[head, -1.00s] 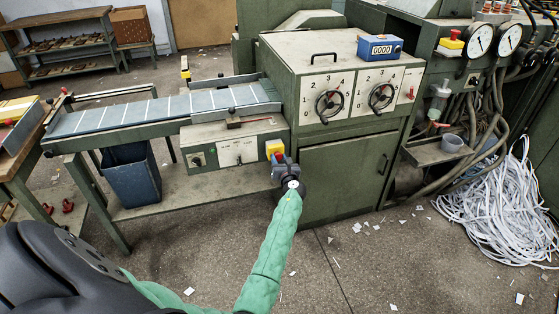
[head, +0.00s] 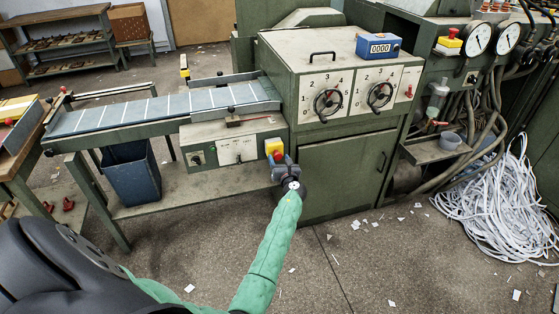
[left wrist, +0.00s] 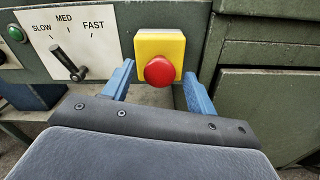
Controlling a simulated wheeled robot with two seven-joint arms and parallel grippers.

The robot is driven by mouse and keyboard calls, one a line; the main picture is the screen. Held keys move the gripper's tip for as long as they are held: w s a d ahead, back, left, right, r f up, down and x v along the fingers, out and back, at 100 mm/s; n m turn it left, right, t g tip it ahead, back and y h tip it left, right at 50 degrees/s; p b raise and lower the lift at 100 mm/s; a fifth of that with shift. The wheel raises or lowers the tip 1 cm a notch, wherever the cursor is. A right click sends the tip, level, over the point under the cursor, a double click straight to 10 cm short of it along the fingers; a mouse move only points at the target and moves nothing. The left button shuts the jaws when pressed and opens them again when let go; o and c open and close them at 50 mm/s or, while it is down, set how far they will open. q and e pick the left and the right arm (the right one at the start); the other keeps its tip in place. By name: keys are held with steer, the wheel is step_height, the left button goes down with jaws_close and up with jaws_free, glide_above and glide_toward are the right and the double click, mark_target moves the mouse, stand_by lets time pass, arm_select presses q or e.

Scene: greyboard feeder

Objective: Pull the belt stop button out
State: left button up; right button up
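The belt stop button is a round red knob (left wrist: 159,71) on a yellow box (left wrist: 160,46) at the right end of the belt's control panel. In the head view the yellow box (head: 274,147) shows just above my left gripper (head: 280,163), which partly covers the button. In the left wrist view my left gripper (left wrist: 160,88) is open. Its two blue fingers stand apart, one to the left and one to the right below the red knob, with visible gaps. I cannot tell whether the knob is pressed in. My right gripper is not in view.
The panel has a speed lever (left wrist: 68,62) marked slow, med, fast, and a green button (left wrist: 16,33). The conveyor belt (head: 160,108) runs left above it. A green cabinet (head: 343,172) stands close on the right. Another yellow box with a red button (head: 450,41) sits farther right.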

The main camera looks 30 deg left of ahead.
arm_select(q)
steer(key=v, duration=0.7)
steer(key=shift+s+d+b, duration=0.25)
steer(key=shift+s+b, duration=0.05)
steer(key=shift+b, duration=0.05)
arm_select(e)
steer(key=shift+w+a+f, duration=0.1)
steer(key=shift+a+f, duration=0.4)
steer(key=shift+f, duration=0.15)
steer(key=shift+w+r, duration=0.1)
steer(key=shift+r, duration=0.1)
